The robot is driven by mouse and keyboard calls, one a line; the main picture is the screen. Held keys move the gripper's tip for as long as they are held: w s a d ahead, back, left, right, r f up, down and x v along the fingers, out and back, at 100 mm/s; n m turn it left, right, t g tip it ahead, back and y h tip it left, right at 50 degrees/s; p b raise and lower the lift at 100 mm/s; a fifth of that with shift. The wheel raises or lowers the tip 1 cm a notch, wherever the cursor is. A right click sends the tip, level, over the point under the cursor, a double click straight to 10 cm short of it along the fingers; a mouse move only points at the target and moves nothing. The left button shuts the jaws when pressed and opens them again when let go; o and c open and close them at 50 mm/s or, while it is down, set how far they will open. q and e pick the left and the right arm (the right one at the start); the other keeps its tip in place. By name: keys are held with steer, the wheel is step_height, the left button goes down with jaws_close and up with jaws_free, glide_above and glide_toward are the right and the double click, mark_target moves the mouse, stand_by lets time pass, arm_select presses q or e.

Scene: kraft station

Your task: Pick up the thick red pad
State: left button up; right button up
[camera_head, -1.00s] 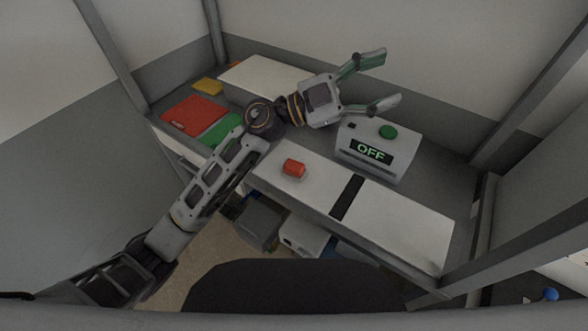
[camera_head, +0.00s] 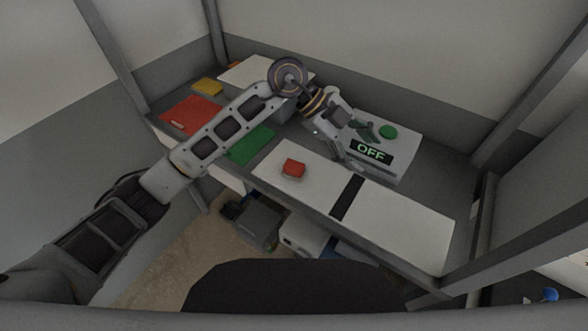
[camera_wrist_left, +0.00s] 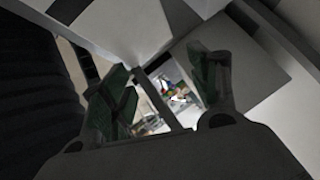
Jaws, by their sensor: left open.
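A small, thick red pad (camera_head: 293,168) lies on the white panel at the front of the bench in the head view. A larger, thin-looking red sheet (camera_head: 190,115) lies at the bench's left end. My left gripper (camera_head: 360,147) is open and empty, above the bench in front of the OFF box, to the right of the small red pad and apart from it. In the left wrist view its two green-lined fingers (camera_wrist_left: 160,65) stand apart with nothing between them; I cannot make out the small pad there. My right gripper is in neither view.
The white OFF box (camera_head: 400,150) with a green button stands right of the gripper. A green sheet (camera_head: 250,144) and a yellow pad (camera_head: 207,87) lie left. A black strip (camera_head: 347,197) crosses the white panel (camera_head: 405,222). Bins (camera_head: 258,222) stand below. Frame posts flank the bench.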

arm_select(q)
steer(key=w+a+f+n+t+y, duration=0.1)
steer(key=w+a+f+n+y, duration=0.1)
steer(key=w+a+f+y, duration=0.25)
step_height(320, 180, up, 2)
steer(key=n+t+y, duration=0.2)
steer(key=n+y, duration=0.1)
steer(key=y, duration=0.2)
glide_above(293, 164)
steer(key=shift+r, duration=0.15)
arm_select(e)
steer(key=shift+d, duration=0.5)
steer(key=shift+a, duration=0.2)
arm_select(q)
steer(key=shift+f+p, duration=0.45)
steer(key=shift+f, duration=3.85)
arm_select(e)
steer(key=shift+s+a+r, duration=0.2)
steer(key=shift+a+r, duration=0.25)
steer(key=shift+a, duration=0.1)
